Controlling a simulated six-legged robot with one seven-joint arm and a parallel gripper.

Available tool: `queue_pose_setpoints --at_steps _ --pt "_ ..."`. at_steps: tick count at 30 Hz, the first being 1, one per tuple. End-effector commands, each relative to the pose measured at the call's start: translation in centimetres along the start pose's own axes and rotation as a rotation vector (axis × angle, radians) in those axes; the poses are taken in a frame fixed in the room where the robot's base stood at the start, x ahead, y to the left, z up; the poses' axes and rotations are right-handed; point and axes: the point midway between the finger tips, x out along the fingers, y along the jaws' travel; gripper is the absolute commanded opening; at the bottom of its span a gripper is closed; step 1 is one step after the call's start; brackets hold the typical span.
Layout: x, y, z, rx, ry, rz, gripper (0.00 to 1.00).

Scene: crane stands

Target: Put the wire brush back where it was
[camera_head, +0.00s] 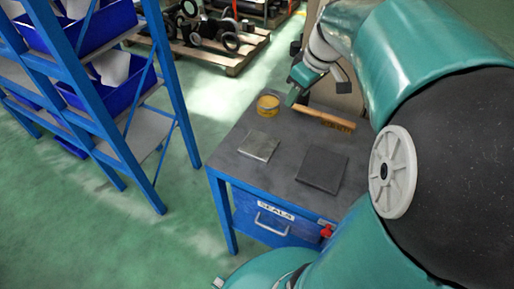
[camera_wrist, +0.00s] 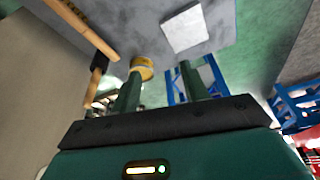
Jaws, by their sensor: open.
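The wire brush (camera_head: 326,118), with a wooden back and bristles at its right end, lies on the dark grey top of the workbench (camera_head: 229,151), near its far side. My gripper (camera_head: 292,95) is just left of the brush's handle end, near the tin, with no contact that I can make out. In the wrist view my gripper (camera_wrist: 160,75) has its two fingers spread with nothing held between them. A wooden piece, apparently the brush (camera_wrist: 82,28), shows at the upper left there, outside the fingers.
A yellow round tin (camera_head: 268,105) stands close to my gripper; it also shows in the wrist view (camera_wrist: 142,68). A light metal plate (camera_head: 259,146) and a dark square pad (camera_head: 322,169) lie nearer. A blue shelf rack (camera_head: 112,130) stands left, a pallet (camera_head: 226,57) behind.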

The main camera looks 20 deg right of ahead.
Motion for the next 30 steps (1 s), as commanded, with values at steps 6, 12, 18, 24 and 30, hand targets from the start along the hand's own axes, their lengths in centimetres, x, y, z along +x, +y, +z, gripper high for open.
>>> queue_pose_setpoints --at_steps 6,12,18,24,30 --pt "-1.7 -9.2 -0.1 0.116 0.027 0.072 0.45" --pt "-2.3 -15.9 1.7 0.235 0.089 0.124 0.45" --pt "-2.1 -20.0 3.8 0.335 0.16 0.145 0.45" --pt "-1.9 -20.9 4.5 0.373 0.182 0.148 0.45" --pt "-1.9 -20.9 4.5 0.374 0.181 0.148 0.45"
